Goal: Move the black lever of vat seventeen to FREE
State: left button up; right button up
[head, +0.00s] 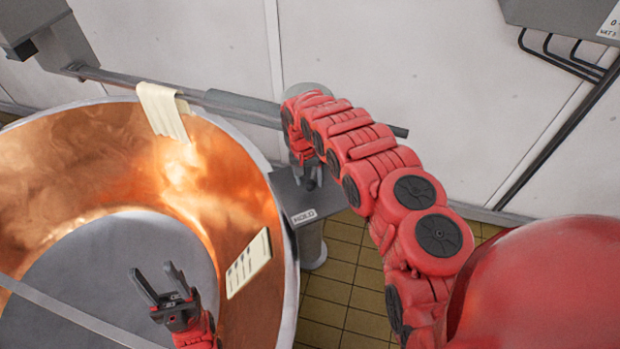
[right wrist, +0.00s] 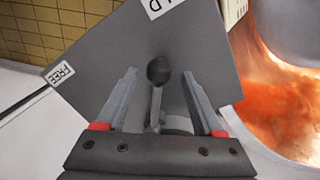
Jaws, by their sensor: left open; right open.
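In the right wrist view the lever has a black ball knob (right wrist: 158,72) on a thin grey stem. It stands on a grey plate (right wrist: 110,55) with a FREE label (right wrist: 61,73) at the left corner and a cut-off HOLD label (right wrist: 160,6) at the top. My right gripper (right wrist: 159,82) is open, with a finger on each side of the lever and gaps showing. In the head view my right gripper (head: 306,178) is over the plate and hides the lever; the HOLD label (head: 304,216) shows. My left gripper (head: 160,285) is open and empty over the vat.
The copper vat (head: 285,290) fills the left, beside the lever's post (head: 312,243). A cream cloth (head: 162,108) hangs over its rim, and a paper label (head: 248,265) is on its inner wall. A grey rail (head: 235,103) runs behind. Tiled floor (head: 340,290) shows right of the post.

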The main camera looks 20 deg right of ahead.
jog(key=shift+d+f, duration=0.1)
jog(key=shift+f, duration=0.55)
jog(key=shift+s, duration=0.1)
grip_shut()
dwell(1.0)
